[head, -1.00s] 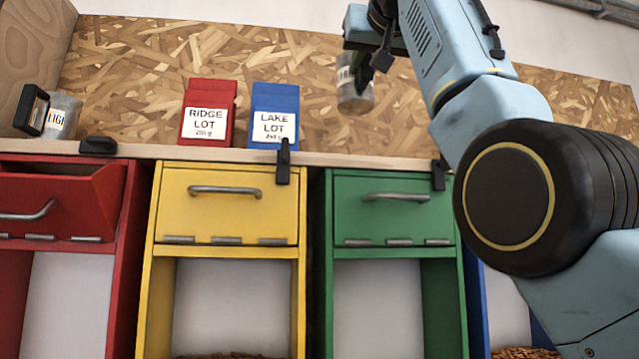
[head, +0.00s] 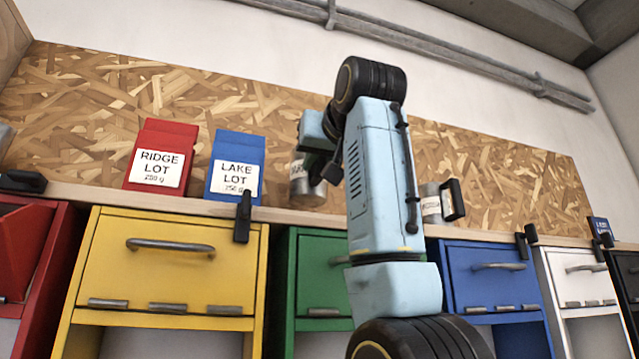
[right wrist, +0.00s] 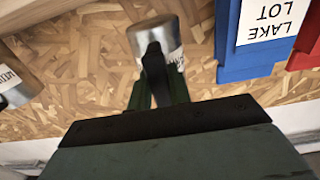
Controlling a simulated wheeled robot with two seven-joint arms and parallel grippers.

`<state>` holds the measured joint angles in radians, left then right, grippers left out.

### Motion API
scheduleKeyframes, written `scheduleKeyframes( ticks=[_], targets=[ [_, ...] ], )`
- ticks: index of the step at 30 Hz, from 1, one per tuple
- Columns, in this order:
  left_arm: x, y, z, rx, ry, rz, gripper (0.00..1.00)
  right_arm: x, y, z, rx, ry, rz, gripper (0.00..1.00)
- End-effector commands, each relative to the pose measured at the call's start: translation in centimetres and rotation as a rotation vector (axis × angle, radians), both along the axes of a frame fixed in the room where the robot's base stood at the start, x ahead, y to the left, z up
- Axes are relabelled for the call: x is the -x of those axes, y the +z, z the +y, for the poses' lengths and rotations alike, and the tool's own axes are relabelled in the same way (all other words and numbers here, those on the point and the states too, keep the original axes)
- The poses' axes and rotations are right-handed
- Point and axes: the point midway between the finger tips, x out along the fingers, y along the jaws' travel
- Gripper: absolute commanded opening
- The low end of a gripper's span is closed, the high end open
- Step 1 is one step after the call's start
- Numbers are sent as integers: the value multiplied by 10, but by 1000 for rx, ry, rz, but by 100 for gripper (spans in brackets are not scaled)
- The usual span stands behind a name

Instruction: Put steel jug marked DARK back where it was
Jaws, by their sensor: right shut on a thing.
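The steel jug (head: 305,192) is at the back of the shelf, right of the blue bag. Its label is mostly covered, so I cannot read the marking in full. My right gripper (head: 326,168) is shut on it by its dark handle. In the right wrist view the jug (right wrist: 172,32) is upside down in the picture, with my right gripper's fingers (right wrist: 157,80) at the handle. The jug's base is about level with the wooden shelf (head: 290,216); I cannot tell whether it touches. My left gripper is not in view.
A red RIDGE LOT bag (head: 160,140) and a blue LAKE LOT bag (head: 236,155) stand to the left. Another steel jug (head: 431,204) with a black handle stands to the right. Black clamps, such as one (head: 243,215), sit on the shelf edge above coloured bins.

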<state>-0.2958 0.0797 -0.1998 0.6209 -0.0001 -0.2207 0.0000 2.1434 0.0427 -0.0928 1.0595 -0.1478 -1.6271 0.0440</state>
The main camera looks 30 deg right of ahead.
Motion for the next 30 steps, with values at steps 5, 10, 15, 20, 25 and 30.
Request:
scheduleKeyframes(
  ticks=[5, 10, 15, 20, 25, 30],
  targets=[
    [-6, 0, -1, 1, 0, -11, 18, 0, -7, 0, 0, 0, -1, 0],
    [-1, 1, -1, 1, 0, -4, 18, -1, -25, 0, 0, 0, -1, 0],
    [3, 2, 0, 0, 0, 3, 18, 0, -39, -1, 0, -1, -1, 0],
    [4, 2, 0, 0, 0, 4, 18, 1, -42, 0, 0, -1, -1, 0],
    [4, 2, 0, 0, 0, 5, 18, 1, -42, 0, 0, -1, -1, 0],
    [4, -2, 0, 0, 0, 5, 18, 0, -46, 0, 0, 0, 0, 23]
  ],
)
